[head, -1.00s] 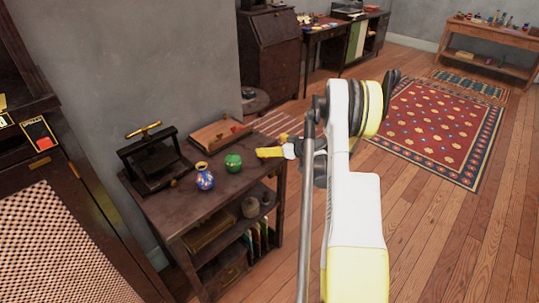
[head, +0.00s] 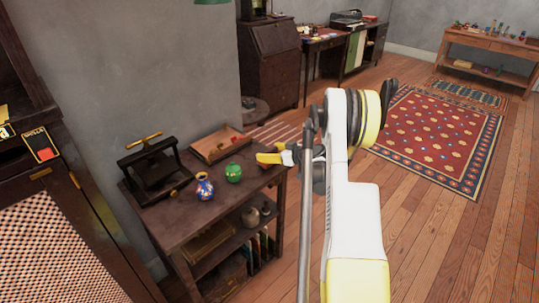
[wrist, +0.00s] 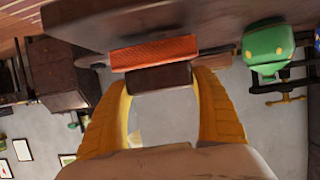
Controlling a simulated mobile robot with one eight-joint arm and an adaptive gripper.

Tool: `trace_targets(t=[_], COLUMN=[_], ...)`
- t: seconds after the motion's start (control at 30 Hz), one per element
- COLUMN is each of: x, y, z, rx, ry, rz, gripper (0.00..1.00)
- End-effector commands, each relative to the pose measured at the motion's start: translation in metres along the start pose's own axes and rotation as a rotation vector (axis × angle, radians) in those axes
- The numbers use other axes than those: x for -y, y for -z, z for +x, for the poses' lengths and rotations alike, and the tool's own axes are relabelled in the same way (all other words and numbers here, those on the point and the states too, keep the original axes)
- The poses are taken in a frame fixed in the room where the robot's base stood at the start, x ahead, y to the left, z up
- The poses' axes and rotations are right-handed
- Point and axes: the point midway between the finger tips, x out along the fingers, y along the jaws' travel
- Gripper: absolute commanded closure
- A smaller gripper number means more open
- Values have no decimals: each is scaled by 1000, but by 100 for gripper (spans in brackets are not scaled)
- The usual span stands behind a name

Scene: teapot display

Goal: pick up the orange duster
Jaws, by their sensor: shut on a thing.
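The orange duster (wrist: 155,53), an orange pad on a dark brown block, sits between the fingertips of my gripper (wrist: 160,78) in the wrist view. The yellow fingers are shut on its dark block. In the head view my gripper (head: 268,157) is at the right end of the dark wooden table (head: 185,224), right of the green pot. The duster is mostly hidden by the fingers there. In the wrist view the orange pad faces the dark tabletop edge; I cannot tell whether they touch.
A green pot (head: 233,172) and a blue patterned vase (head: 204,187) stand close to my gripper's left. A black press (head: 152,172) and a shallow wooden tray (head: 213,149) are farther back against the grey wall. Open wooden floor lies to the right, with a red rug (head: 440,140).

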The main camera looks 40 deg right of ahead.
Motion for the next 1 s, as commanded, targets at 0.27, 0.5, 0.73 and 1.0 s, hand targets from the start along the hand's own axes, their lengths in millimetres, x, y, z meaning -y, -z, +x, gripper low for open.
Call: trace_targets(t=[0.27,0.5,0.73,1.0], x=[-15,-43,-57,-60], y=[35,47,51,51], z=[-40,-96,-125,-130], rx=[0,0,0,0], ry=[-5,-4,-1,0], rz=[3,2,0,0], gripper=[56,56,56,56])
